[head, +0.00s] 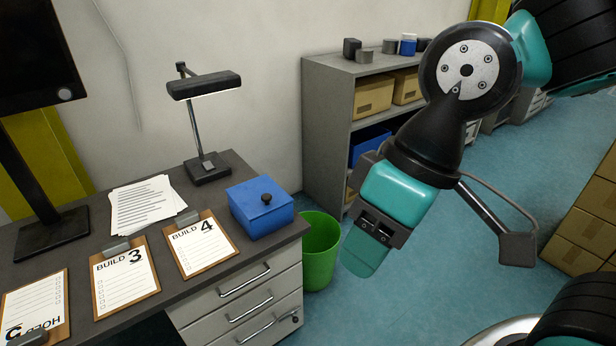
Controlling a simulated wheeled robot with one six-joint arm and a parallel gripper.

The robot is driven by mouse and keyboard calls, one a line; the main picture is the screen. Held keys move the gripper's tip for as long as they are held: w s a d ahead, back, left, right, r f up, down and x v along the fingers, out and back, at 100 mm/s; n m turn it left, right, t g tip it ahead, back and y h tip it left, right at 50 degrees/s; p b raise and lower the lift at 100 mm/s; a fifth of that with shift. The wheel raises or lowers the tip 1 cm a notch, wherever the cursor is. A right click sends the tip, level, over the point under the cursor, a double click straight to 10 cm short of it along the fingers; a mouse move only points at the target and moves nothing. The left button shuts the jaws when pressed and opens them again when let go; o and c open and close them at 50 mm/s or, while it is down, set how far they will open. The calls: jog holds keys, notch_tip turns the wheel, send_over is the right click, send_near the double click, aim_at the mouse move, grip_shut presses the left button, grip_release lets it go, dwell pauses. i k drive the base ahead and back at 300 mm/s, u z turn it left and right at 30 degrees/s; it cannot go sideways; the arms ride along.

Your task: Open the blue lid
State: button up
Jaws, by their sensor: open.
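A blue box (262,218) stands on the right end of the dark desk. My gripper (366,262) hangs in the air to the right of the desk and the box, apart from both. It points down and holds nothing that I can see. Its fingers are seen at an angle, so the gap between them is hard to make out.
Clipboards (126,279), a paper stack (147,205) and a desk lamp (207,165) share the desk (225,270) with the box. A green bin (320,250) stands on the floor beside it. A grey shelf (325,125) stands behind. Cartons (590,215) are at right.

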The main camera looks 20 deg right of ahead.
aim_at(255, 198)
jog(key=z, duration=0.4)
jog(key=i, duration=1.3)
jog(key=u, duration=0.5)
